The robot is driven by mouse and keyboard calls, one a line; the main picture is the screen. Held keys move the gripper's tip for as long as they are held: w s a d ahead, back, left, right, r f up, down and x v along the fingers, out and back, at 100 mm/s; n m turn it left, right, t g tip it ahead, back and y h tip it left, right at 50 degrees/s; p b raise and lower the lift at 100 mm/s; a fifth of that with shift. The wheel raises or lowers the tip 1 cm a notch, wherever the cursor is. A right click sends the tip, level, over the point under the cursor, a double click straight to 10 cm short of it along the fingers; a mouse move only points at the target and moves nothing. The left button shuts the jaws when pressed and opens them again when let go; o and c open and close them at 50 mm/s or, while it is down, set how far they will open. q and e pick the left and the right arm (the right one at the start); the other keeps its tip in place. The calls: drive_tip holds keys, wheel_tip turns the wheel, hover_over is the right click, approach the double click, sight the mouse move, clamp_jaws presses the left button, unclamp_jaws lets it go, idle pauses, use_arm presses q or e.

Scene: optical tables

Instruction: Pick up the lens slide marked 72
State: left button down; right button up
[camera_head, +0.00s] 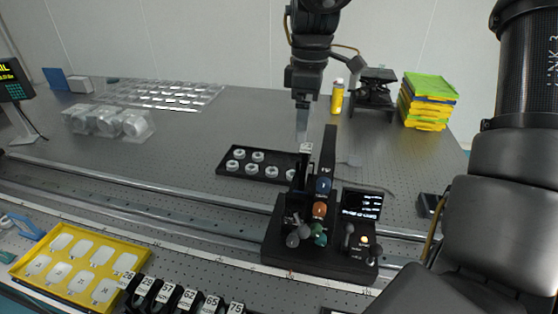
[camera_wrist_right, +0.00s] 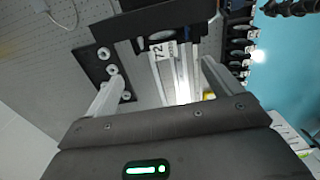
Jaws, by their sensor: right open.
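In the head view a small white tag (camera_head: 306,148), too small to read, stands at the top of a black optical device (camera_head: 320,248). My right gripper (camera_head: 302,128) comes down from above, right over that tag. In the wrist view my right gripper (camera_wrist_right: 160,90) is open, one finger on each side, with nothing held. The lower part of the slide is hidden. My left gripper is not in view.
A black tray (camera_head: 225,172) with white rings lies behind the device. A small screen (camera_head: 362,204) and knobs stand at its right. Several numbered slides (camera_head: 188,299) line the front edge, beside a yellow tray (camera_head: 22,271).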

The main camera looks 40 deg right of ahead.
sight(307, 147)
drive_tip(key=shift+s, duration=0.2)
drive_tip(key=shift+s+f, duration=0.8)
drive_tip(key=shift+f, duration=0.1)
drive_tip(key=f, duration=0.1)
drive_tip(key=w+f, duration=0.1)
drive_tip(key=shift+w+f, duration=0.15)
drive_tip(key=shift+f, duration=0.65)
drive_tip(key=shift+s, duration=0.25)
drive_tip(key=shift+s+f+p, duration=0.15)
drive_tip(key=shift+p, duration=0.35)
drive_tip(key=f, duration=0.2)
drive_tip(key=f+p, duration=0.1)
drive_tip(key=shift+w+f, duration=0.2)
drive_tip(key=shift+f, duration=0.2)
drive_tip(key=shift+f+p, duration=0.3)
drive_tip(key=shift+f, duration=0.2)
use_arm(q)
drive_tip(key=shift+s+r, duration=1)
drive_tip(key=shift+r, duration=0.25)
use_arm(e)
drive_tip(key=shift+s+a, duration=0.1)
